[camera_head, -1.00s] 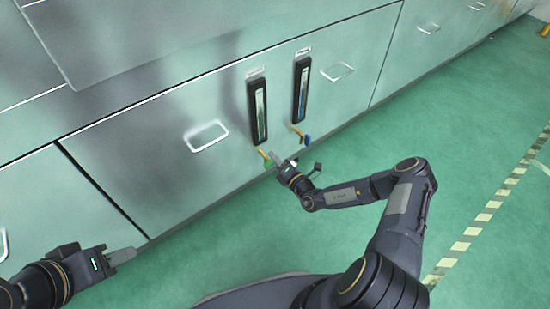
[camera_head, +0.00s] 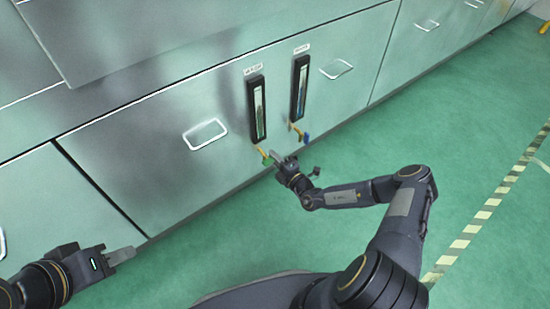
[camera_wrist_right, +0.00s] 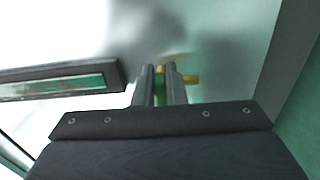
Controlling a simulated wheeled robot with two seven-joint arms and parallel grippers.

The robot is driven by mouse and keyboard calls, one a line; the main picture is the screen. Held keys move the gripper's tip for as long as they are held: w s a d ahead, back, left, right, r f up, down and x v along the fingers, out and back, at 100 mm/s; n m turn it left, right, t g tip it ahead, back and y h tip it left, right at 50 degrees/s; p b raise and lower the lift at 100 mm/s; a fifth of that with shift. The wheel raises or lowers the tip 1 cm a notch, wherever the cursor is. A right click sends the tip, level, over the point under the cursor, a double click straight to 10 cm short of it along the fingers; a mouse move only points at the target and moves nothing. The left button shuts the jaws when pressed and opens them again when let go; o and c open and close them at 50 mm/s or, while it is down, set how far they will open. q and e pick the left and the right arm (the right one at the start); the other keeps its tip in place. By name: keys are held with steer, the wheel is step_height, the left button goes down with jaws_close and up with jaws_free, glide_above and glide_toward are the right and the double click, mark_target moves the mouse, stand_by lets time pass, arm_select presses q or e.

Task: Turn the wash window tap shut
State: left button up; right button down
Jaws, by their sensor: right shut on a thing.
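Two dark upright sight windows are on the steel panel, each with a small tap below. The labels above them are too blurred to read surely. The left window (camera_head: 257,108) has a yellow tap with a green handle (camera_head: 267,160). The right window (camera_head: 300,88) has a yellow tap with a blue handle (camera_head: 306,138). My right gripper (camera_head: 273,156) is at the left window's tap. In the right wrist view its fingers (camera_wrist_right: 160,84) are shut on the green handle, with yellow tap parts (camera_wrist_right: 190,79) showing behind. My left gripper (camera_head: 124,254) is empty at lower left; its finger gap is unclear.
The steel panel has wire handles, one left of the windows (camera_head: 205,134) and one right (camera_head: 336,68). The green floor (camera_head: 400,140) is open to the right, with a striped tape line (camera_head: 482,215). The left window's frame (camera_wrist_right: 120,75) is close to the right gripper.

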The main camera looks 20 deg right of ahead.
steer(key=shift+f, duration=0.1)
steer(key=c, duration=1.5)
jaws_free()
steer(key=shift+s, duration=0.1)
steer(key=shift+p+v, duration=1.1)
steer(key=shift+v, duration=2.75)
